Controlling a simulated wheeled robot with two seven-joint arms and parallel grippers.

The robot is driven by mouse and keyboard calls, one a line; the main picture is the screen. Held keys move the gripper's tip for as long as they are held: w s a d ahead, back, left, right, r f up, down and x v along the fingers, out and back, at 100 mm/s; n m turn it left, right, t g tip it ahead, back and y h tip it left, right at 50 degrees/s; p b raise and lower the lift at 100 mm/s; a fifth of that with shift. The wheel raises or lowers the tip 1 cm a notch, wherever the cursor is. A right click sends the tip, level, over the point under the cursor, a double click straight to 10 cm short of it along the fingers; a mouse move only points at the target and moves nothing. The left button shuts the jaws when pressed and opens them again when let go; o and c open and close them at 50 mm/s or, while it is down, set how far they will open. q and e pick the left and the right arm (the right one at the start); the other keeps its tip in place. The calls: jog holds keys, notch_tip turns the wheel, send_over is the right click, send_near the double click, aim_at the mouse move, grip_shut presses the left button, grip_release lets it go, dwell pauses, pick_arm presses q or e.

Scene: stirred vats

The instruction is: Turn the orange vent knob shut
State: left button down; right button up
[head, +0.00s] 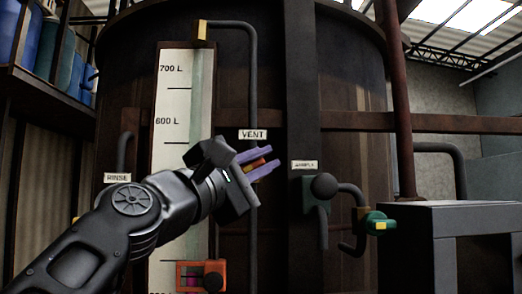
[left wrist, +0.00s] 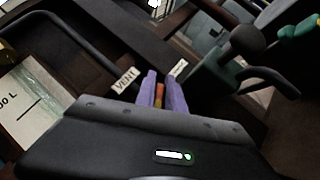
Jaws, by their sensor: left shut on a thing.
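The orange vent knob (head: 256,163) sits under the VENT label (head: 253,134) on the dark vat. My left gripper (head: 264,163) has its purple fingers on either side of the knob and is shut on it. In the left wrist view the knob (left wrist: 159,93) shows as a narrow orange strip between the two fingers (left wrist: 161,92). Most of the knob is hidden by the fingers. The VENT label (left wrist: 125,80) also shows there, just left of the fingers. My right gripper is in neither view.
A level scale (head: 173,95) stands left of the vent pipe (head: 252,75). A dark sample valve (head: 323,187) and a green tap (head: 377,223) are to the right. An orange box (head: 190,277) is below. A grey cabinet (head: 450,245) stands at the lower right.

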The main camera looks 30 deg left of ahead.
pick_arm(q)
jog(key=m+g, duration=0.2)
jog(key=f+m+g+h, duration=0.1)
jog(key=m+g, duration=0.1)
jog(key=m, duration=0.1)
jog(key=shift+w, duration=0.1)
jog(key=shift+d+g, duration=0.1)
jog(key=shift+g, duration=0.2)
jog(key=c, duration=1.4)
grip_release()
jog(key=shift+c, duration=0.2)
jog(key=shift+s, duration=0.45)
jog(key=s+a+b, duration=0.1)
jog(key=s, duration=0.6)
jog(key=shift+b, duration=0.35)
jog(key=shift+w, duration=0.1)
